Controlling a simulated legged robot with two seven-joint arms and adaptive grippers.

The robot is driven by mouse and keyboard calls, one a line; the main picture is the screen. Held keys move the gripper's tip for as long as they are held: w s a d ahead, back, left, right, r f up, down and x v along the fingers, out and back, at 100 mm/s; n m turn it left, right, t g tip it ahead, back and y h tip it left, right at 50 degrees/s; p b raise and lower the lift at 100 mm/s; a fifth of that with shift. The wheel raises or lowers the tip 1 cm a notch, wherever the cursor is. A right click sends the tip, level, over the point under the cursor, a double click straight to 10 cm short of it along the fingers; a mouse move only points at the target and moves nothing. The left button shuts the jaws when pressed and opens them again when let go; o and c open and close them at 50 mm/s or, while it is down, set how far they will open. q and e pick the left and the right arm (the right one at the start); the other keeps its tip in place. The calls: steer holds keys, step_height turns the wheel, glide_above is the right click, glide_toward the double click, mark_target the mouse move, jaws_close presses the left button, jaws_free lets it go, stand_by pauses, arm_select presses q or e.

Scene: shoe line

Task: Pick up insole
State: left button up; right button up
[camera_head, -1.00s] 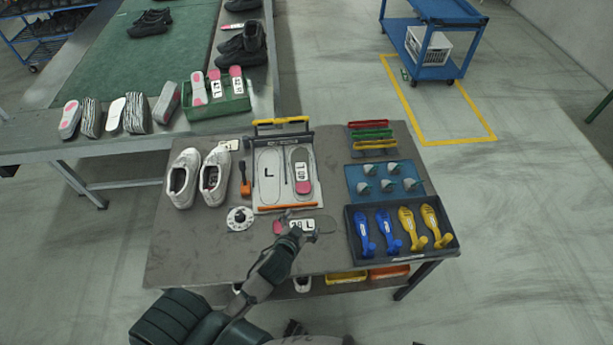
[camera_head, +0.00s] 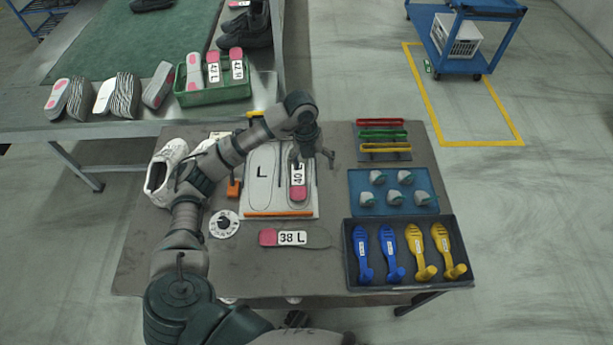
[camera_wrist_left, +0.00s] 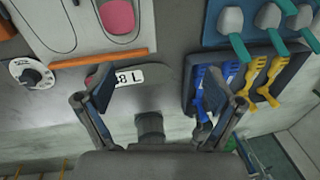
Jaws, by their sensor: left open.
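One insole (camera_head: 298,177) with a pink heel and a label reading about 40 L lies in the right outline of the grey L board (camera_head: 262,198). A second insole (camera_head: 290,238), pink-heeled and labelled 38 L, lies flat on the table in front of the board. My left gripper (camera_head: 312,157) is above the board's right side, near the first insole, and partly hides it. In the left wrist view the gripper (camera_wrist_left: 157,95) is open and empty, with the 38 L insole (camera_wrist_left: 128,78) showing below, between the fingers in the picture. My right gripper is not in view.
White shoes (camera_head: 165,168) stand left of the board, partly behind my arm. A round dial (camera_head: 224,224) lies by its lower left corner. A black tray of blue and yellow shoe trees (camera_head: 350,283) and a blue tray (camera_head: 431,209) are at right.

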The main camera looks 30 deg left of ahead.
arm_select(q)
steer(key=n+y, duration=0.1)
steer(key=y, duration=0.1)
glide_above(297, 188)
steer(key=f, duration=0.3)
steer(key=d+f+b, duration=0.1)
steer(key=f, duration=0.6)
steer(key=shift+w+d+b, duration=0.25)
steer(key=shift+w+b, duration=0.05)
steer(key=shift+w, duration=0.05)
steer(key=shift+a+f, duration=0.45)
steer(key=shift+f, duration=0.15)
steer(key=f, duration=0.3)
steer(key=a+f, duration=0.1)
steer(key=shift+s+f+b, duration=0.2)
steer(key=shift+f+b, duration=0.15)
steer(key=shift+f, duration=0.05)
steer(key=shift+d+f, duration=0.15)
steer(key=shift+d, duration=0.45)
steer(key=c, duration=0.7)
steer(key=shift+a, duration=0.15)
steer(key=c, duration=0.4)
steer(key=shift+a, duration=0.3)
steer(key=shift+c, duration=0.2)
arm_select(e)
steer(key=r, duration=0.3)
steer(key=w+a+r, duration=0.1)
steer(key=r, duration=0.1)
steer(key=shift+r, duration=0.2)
